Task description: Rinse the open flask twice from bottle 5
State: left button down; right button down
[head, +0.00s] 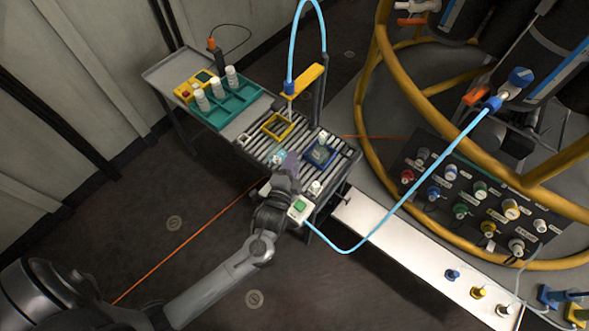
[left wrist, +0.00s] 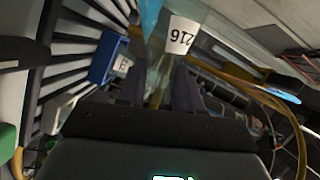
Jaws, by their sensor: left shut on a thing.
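My left gripper (head: 284,172) is over the near part of the slatted bench in the head view. In the left wrist view its two fingers (left wrist: 158,90) are closed around a clear flask (left wrist: 183,38) with a white label whose digits appear upside down. The flask's mouth and contents cannot be made out. Three white bottles (head: 217,88) stand in a teal rack (head: 240,102) at the bench's far end, well away from the gripper. Their numbers are too small to read, so I cannot tell which is bottle 5. My right gripper is not in view.
A yellow frame (head: 265,128) and a blue frame (head: 333,154) sit on the slats. A yellow arm (head: 306,80) with a blue hose stands behind. A box with a green button (head: 299,208) is at the near edge. Yellow rails (head: 370,150) curve on the right.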

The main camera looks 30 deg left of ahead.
pick_arm(q)
jog(key=m+p, duration=0.1)
jog(key=m, duration=0.1)
jog(key=r+m+t+p, duration=0.1)
jog(key=p, duration=0.1)
jog(key=shift+a+m+y+p, duration=0.1)
jog(key=shift+m+y+p, duration=0.2)
jog(key=shift+m, duration=0.1)
jog(key=m, duration=0.1)
jog(key=m+t+p, duration=0.1)
jog(key=m, duration=0.1)
jog(key=shift+w+r+t, duration=0.1)
jog(key=shift+r+t, duration=0.1)
jog(key=shift+t, duration=0.1)
jog(key=m, duration=0.2)
jog(key=m+t, duration=0.1)
jog(key=shift+d+m+p, duration=0.2)
jog(key=shift+m+p, duration=0.15)
jog(key=shift+m, duration=0.05)
jog(key=shift+r, duration=0.1)
